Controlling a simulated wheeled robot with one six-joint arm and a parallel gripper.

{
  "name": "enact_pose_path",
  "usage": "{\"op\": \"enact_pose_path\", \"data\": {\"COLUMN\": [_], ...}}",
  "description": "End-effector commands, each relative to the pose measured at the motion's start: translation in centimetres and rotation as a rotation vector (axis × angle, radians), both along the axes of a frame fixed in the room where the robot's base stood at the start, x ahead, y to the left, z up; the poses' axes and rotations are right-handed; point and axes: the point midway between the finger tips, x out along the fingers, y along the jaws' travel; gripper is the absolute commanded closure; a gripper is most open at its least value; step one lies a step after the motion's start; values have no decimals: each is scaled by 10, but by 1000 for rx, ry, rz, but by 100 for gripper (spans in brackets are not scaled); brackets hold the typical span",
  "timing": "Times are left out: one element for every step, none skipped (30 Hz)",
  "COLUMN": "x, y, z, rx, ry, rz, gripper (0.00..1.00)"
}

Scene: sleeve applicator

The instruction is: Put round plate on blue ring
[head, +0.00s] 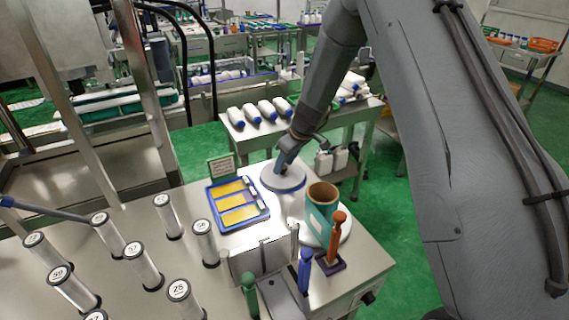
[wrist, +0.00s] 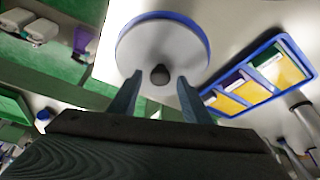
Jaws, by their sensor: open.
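The round plate (head: 272,179) is a pale grey disc near the far edge of the steel table. In the wrist view the plate (wrist: 150,45) lies flat with a dark knob (wrist: 160,74) at its middle. The blue ring (wrist: 204,40) shows as a blue band along the plate's edge; the plate covers the rest of it. The blue band (head: 287,191) also shows at the plate's near edge in the head view. My gripper (wrist: 159,80) is open, with its two fingertips on either side of the knob and apart from it.
A blue tray with yellow cards (head: 238,204) lies left of the plate. A teal and brown cylinder (head: 321,212) stands close in front, beside an orange-handled tool (head: 337,237). Several numbered white cylinders (head: 168,216) stand at the left. A small sign (head: 221,167) stands behind the tray.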

Motion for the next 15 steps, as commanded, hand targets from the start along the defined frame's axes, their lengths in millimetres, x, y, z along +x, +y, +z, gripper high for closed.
{"op": "enact_pose_path", "data": {"x": [0, -1, -2, -3, -5, -7, -8, -9, -11, -13, -14, -16, -17, -19, -21], "y": [-2, -3, -4, -6, -7, -9, -10, -12, -14, -15, -16, -18, -20, -21, -22], "z": [6, 9, 14, 18, 22, 28, 33, 37, 44, 48, 53, 60, 65, 69, 75], "rx": [1, 1, 0, 0, 0, 0, 1, 0, 0, 0, 0, 1, 0, 0, 0], "ry": [-3, -3, -4, -4, -6, -4, -5, -4, -5, -4, -4, -5, -5, -4, -4], "rz": [-1, -2, -1, 0, -1, -2, -1, 0, -2, -2, -1, 0, -2, -1, 0], "gripper": [56, 56, 56, 56, 56, 56, 56, 56, 56, 56, 56, 56, 56, 56, 56]}}
